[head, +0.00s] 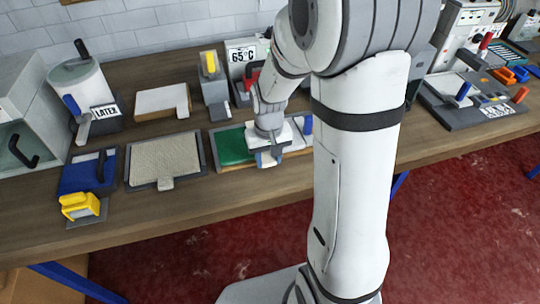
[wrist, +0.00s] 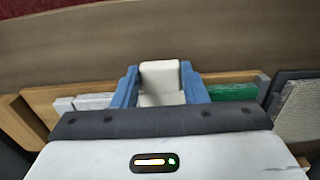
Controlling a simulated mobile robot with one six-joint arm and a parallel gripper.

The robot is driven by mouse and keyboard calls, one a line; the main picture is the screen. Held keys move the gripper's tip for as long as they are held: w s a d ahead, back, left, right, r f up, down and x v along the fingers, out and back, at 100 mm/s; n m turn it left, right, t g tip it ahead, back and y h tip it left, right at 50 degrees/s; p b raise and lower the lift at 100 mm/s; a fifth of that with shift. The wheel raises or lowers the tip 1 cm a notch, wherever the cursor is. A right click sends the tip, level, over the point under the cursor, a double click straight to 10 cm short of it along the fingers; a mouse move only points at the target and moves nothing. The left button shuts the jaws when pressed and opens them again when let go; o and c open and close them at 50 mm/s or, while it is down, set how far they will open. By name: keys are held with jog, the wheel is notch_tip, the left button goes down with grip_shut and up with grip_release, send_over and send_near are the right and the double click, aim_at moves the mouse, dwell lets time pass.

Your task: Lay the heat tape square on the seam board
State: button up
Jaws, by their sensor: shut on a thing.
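My gripper (head: 268,160) is low over a wooden board in the middle of the bench, likely the seam board. In the wrist view its blue fingers (wrist: 160,85) are shut on a pale block (wrist: 160,73). The block may be the heat tape's grip; what hangs below is hidden by my gripper. The board's wood (wrist: 42,100) shows at the left in the wrist view. A green piece (head: 233,146) lies on its left part in the head view. Grey pieces (wrist: 95,101) lie on it in the wrist view. I cannot tell whether the held thing touches the board.
A beige woven mat in a dark tray (head: 165,160) lies left of the board. Behind it is a cream slab (head: 163,101). A yellow-handled tool (head: 80,206), a LATEX pot (head: 82,92) and a 65°C unit (head: 245,60) stand around. Bare bench is in front.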

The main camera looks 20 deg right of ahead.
jog(key=shift+f+b, duration=0.45)
jog(key=shift+f, duration=0.1)
jog(key=o, duration=1.1)
jog(key=shift+c, duration=0.2)
notch_tip(320, 180, up, 7)
jog(key=shift+f, duration=0.1)
jog(key=shift+s+r, duration=0.2)
jog(key=shift+r, duration=0.55)
jog(key=s+r+t, duration=0.1)
jog(key=s+r, duration=0.2)
jog(key=s, duration=0.4)
jog(key=s+r+t, duration=0.1)
jog(key=s+r, duration=0.3)
jog(key=s, duration=0.2)
jog(key=shift+s+d+t, duration=0.25)
jog(key=shift+s+t, duration=0.15)
